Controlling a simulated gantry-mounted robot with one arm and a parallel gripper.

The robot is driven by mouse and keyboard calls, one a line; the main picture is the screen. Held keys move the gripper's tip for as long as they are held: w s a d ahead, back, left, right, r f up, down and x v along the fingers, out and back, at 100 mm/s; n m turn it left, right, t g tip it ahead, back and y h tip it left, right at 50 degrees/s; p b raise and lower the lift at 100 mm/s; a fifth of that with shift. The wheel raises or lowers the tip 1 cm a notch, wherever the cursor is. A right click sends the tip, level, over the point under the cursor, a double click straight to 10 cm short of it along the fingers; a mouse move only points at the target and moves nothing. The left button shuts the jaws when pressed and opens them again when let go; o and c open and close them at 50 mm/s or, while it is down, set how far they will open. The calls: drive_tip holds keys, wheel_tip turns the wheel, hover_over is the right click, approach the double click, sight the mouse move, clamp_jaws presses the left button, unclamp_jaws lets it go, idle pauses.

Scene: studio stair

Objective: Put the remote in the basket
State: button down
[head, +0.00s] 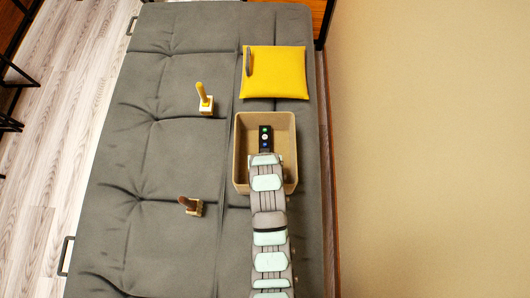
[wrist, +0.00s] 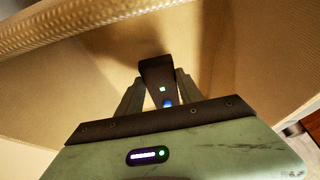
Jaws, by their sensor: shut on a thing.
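The remote (head: 265,138) is small and black with a few coloured buttons. In the head view it shows beyond the end of my arm, within the outline of the basket. The basket (head: 240,170) is a tan open box on the grey cushion. My gripper (wrist: 150,98) is shut on the remote, which also shows in the wrist view (wrist: 157,72) between the two fingers. The basket's walls (wrist: 230,50) surround it in the wrist view. My wrist hides the near part of the remote in the head view. I cannot tell whether the remote touches the basket floor.
A yellow cushion or pouch (head: 285,75) with a grey item (head: 248,62) on it lies behind the basket. A yellow-and-white joystick-like object (head: 205,100) and a small brown object (head: 191,206) stand to the left. A beige wall (head: 430,150) is at right.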

drive_tip(key=shift+f, duration=0.2)
drive_tip(key=shift+f, duration=0.35)
drive_tip(key=c, duration=0.8)
unclamp_jaws()
drive_tip(key=shift+o, duration=0.2)
